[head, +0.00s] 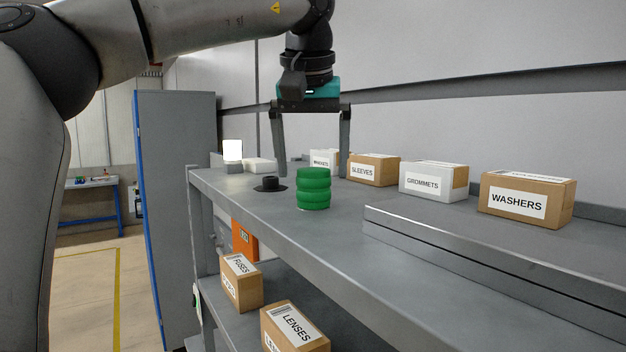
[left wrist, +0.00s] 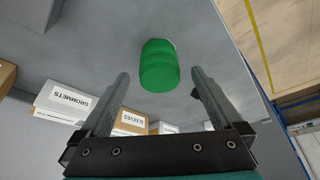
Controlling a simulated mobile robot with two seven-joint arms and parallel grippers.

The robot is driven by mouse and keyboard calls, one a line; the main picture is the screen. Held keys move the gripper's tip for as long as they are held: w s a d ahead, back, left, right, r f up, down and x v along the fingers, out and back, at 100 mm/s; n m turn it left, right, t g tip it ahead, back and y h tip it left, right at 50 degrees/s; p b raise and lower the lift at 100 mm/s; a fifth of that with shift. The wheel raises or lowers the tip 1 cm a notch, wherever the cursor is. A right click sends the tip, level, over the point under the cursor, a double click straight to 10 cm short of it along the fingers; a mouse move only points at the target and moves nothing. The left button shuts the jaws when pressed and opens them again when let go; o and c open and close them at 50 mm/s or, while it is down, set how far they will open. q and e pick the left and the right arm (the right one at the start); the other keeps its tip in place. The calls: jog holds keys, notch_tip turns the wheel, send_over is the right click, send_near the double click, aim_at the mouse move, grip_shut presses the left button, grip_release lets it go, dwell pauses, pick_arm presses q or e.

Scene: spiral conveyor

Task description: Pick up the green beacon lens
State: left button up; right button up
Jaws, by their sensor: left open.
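The green beacon lens (head: 314,188) is a ribbed green cylinder standing upright on the grey shelf top, near its front edge. My left gripper (head: 312,173) hangs down from above with its two fingers spread apart and empty. In the head view the fingers appear behind and above the lens. In the left wrist view the lens (left wrist: 159,66) shows beyond the fingertips, roughly between their lines, and apart from the left gripper (left wrist: 160,82). My right gripper is not in view.
A black round base (head: 269,184) and a lit white lamp (head: 232,152) stand left of the lens. Boxes marked sleeves (head: 373,170), grommets (head: 433,181) and washers (head: 527,199) line the back. A raised metal ledge (head: 480,250) is at right. Boxes sit on the lower shelf.

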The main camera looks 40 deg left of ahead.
aim_at(313, 170)
pick_arm(q)
jog(key=x, duration=0.3)
jog(key=shift+w+f, duration=0.1)
jog(key=shift+f, duration=0.1)
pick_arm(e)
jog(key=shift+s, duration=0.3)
pick_arm(q)
jog(key=shift+c, duration=0.4)
jog(key=c, duration=1.5)
jog(key=shift+r, duration=1.85)
jog(key=shift+r, duration=2)
